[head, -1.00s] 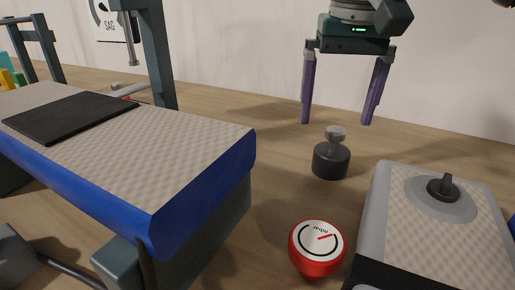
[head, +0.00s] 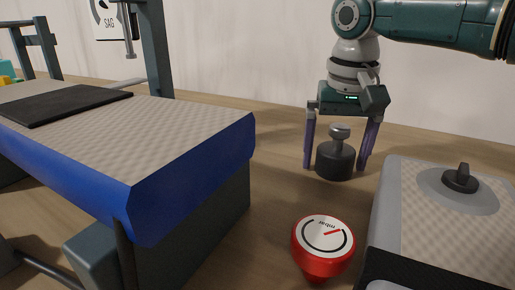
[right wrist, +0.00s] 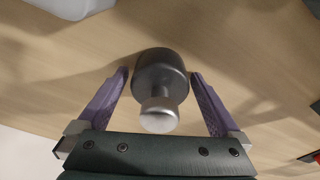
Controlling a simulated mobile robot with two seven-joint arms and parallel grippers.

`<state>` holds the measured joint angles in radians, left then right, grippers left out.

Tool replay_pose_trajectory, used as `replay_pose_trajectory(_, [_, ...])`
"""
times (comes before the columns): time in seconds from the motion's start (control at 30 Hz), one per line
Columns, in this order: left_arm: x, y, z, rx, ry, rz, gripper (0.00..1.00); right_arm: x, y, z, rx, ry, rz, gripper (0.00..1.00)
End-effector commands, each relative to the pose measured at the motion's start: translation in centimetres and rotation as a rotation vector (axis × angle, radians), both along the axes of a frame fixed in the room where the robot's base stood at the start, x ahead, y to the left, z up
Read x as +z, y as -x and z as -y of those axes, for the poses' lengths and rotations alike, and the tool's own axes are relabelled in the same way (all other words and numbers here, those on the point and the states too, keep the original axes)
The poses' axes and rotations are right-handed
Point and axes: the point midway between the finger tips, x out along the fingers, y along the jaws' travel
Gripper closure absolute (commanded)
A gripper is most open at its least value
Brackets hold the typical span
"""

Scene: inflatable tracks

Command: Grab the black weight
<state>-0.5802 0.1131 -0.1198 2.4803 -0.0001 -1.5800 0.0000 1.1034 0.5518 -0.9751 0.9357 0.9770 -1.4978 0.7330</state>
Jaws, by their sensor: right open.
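The black weight (head: 335,160) is a dark cylinder with a grey knob on top. It stands upright on the wooden table between the inflatable track and the grey box. My right gripper (head: 336,166) points down over it, open, with one purple finger on each side of the weight. In the right wrist view the weight (right wrist: 160,75) lies between the two open fingers (right wrist: 160,75), with a gap on both sides. The left gripper is not in view.
A blue-edged track (head: 190,170) with a black mat (head: 65,104) fills the left. A red gauge (head: 323,245) stands in front of the weight. The grey box (head: 440,240) with a black knob (head: 460,178) is close on the right. A wall is behind.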

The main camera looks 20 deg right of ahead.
Motion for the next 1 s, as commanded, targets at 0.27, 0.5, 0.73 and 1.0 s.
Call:
replay_pose_trajectory(0.27, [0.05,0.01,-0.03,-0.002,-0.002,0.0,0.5,0.05,0.03,0.0,0.0,0.0,-0.001,0.16])
replay_pose_trajectory(0.5, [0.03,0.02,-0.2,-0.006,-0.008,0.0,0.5,0.06,0.04,0.01,0.0,0.0,-0.001,0.43])
replay_pose_trajectory(0.73, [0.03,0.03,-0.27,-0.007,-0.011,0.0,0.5,0.07,0.04,0.02,0.0,0.0,-0.001,0.69])
replay_pose_trajectory(1.0, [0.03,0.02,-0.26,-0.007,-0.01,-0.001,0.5,0.07,0.04,0.02,0.0,0.0,-0.001,0.99])
